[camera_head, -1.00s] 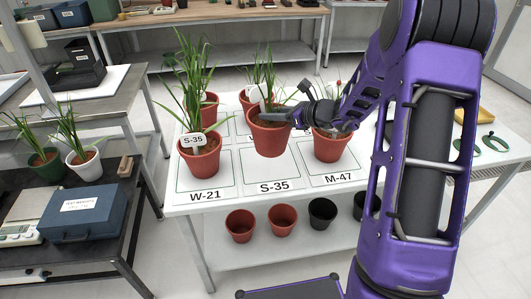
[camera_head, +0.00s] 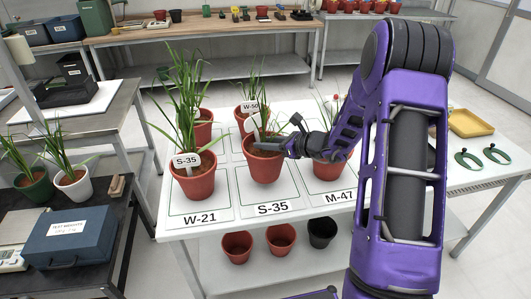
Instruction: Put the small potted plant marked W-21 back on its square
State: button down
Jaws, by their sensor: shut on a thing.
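My gripper (camera_head: 286,150) is shut on the rim of a terracotta pot (camera_head: 262,168) with grassy leaves. This pot is at the middle front square (camera_head: 287,195), printed S-35; I cannot tell whether it touches the surface. The front-left square (camera_head: 172,218), printed W-21, holds another terracotta potted plant (camera_head: 195,183) whose tag reads S-35. No tag reading W-21 is legible. The fingertips are partly hard to make out against the pot.
A terracotta pot (camera_head: 331,169) stands on the M-47 square at right, partly behind my arm. More potted plants stand in the back row, one tagged W-50 (camera_head: 250,107). Empty pots are on the shelf below. A blue box (camera_head: 82,237) sits on the left bench.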

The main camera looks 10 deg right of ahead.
aim_at(270, 152)
jog(key=shift+f, duration=1.55)
jog(key=c, duration=1.1)
grip_release()
jog(key=shift+f+b, duration=0.2)
jog(key=shift+b, duration=0.1)
jog(key=o, duration=0.5)
jog(key=shift+r, duration=0.1)
jog(key=shift+r, duration=0.1)
jog(key=p+v, duration=0.1)
jog(key=v, duration=1.1)
jog(key=shift+s+a, duration=0.1)
